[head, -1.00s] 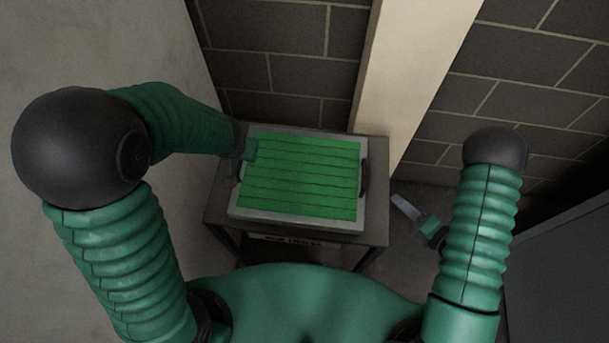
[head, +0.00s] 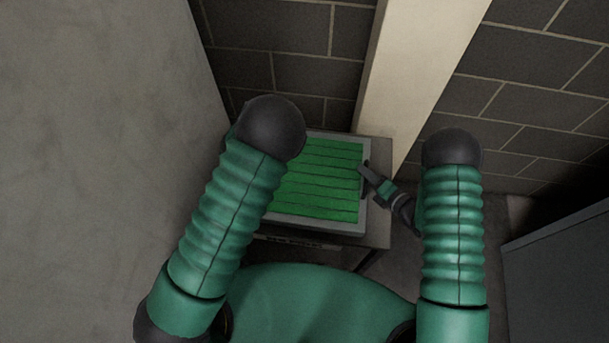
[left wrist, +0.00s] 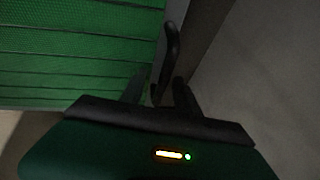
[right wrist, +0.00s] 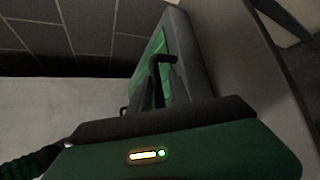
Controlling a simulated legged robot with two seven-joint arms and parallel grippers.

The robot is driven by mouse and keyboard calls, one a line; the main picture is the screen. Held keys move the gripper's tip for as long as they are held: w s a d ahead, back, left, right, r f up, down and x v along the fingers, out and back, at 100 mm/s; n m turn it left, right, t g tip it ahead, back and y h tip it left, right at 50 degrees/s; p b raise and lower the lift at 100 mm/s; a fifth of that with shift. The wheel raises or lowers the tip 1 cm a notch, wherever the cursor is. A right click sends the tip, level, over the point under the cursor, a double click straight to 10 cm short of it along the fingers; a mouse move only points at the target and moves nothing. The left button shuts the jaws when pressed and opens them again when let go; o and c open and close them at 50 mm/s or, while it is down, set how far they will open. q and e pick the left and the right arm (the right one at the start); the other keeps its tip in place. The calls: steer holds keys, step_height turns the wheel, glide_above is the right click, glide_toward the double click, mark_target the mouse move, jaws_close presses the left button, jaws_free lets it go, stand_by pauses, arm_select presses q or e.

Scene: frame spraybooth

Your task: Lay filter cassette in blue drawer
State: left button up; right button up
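The filter cassette (head: 318,180) has green pleats in a grey frame and lies flat on a small dark table. It also shows in the left wrist view (left wrist: 70,50) and edge-on in the right wrist view (right wrist: 172,45). My left gripper (left wrist: 158,88) is open, with a dark cassette handle (left wrist: 171,50) between its parted fingers; my left arm hides it in the head view. My right gripper (head: 369,178) is at the cassette's right handle (right wrist: 157,80); its finger gap cannot be made out. No blue drawer is in view.
The small table (head: 378,228) stands against a dark block wall (head: 290,75) and a pale pillar (head: 410,80). A grey wall (head: 120,120) is at the left. A grey cabinet-like body (head: 560,265) stands at the right.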

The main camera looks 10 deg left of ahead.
arm_select(q)
steer(key=shift+a+f, duration=0.1)
steer(key=shift+a, duration=0.05)
arm_select(e)
steer(key=shift+a, duration=0.2)
arm_select(q)
steer(key=c, duration=0.6)
arm_select(e)
jaws_close()
arm_select(q)
jaws_close()
steer(key=shift+a, duration=0.1)
arm_select(e)
steer(key=shift+d, duration=0.15)
